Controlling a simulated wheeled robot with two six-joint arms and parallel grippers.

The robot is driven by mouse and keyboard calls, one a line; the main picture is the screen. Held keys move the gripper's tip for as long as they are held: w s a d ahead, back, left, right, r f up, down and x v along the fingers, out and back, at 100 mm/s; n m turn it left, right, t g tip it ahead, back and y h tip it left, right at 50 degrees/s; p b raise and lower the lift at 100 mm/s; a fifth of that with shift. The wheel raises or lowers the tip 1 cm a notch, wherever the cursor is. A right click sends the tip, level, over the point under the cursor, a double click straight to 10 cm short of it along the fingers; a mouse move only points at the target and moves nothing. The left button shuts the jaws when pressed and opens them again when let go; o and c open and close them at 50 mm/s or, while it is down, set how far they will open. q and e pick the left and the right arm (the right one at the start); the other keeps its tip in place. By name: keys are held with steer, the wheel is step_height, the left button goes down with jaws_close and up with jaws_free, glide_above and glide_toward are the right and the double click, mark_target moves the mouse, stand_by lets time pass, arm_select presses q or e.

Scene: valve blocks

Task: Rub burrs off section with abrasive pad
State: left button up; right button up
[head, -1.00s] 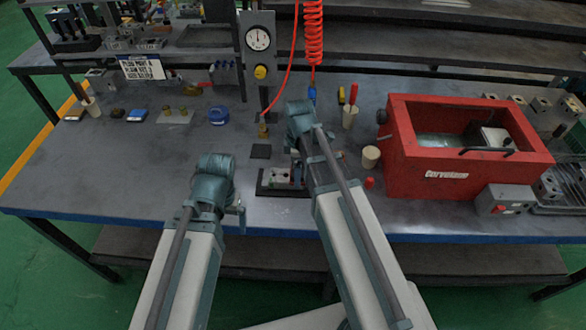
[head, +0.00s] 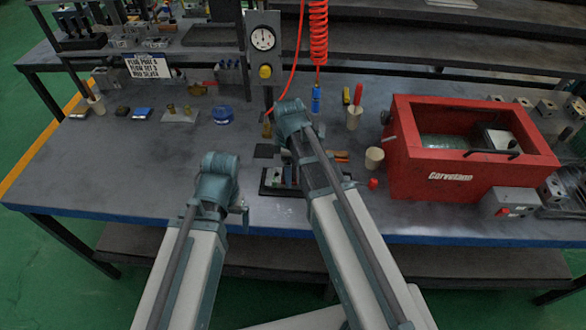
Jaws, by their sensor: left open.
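A metal block (head: 276,178), probably the valve section, sits in a dark fixture (head: 270,192) at the middle front of the bench; my right arm partly covers it. My left gripper (head: 241,214) is small in view, just left of the fixture near the bench's front edge. It is open, and I see nothing in it. My right arm's wrist is above and behind the fixture, and its fingers are mostly hidden behind my own arm. Small flat pads lie at the left: a dark one (head: 122,111) and a blue and yellow one (head: 143,113). I cannot tell which is the abrasive pad.
A red cabinet (head: 440,185) fills the right of the bench, with a grey switch box (head: 508,203) in front. A gauge post (head: 263,45) and a red coiled hose (head: 318,35) stand behind the fixture. A blue round tin (head: 223,115) is left. The left front bench is clear.

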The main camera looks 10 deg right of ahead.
mark_target(277, 174)
steer(key=shift+w+a, duration=0.35)
steer(key=shift+a, duration=0.6)
steer(key=shift+w+a, duration=0.3)
steer(key=shift+a, duration=0.6)
step_height(277, 174, up, 6)
steer(key=p, duration=0.6)
step_height(277, 174, up, 3)
steer(key=p, duration=0.3)
steer(key=shift+d, duration=0.15)
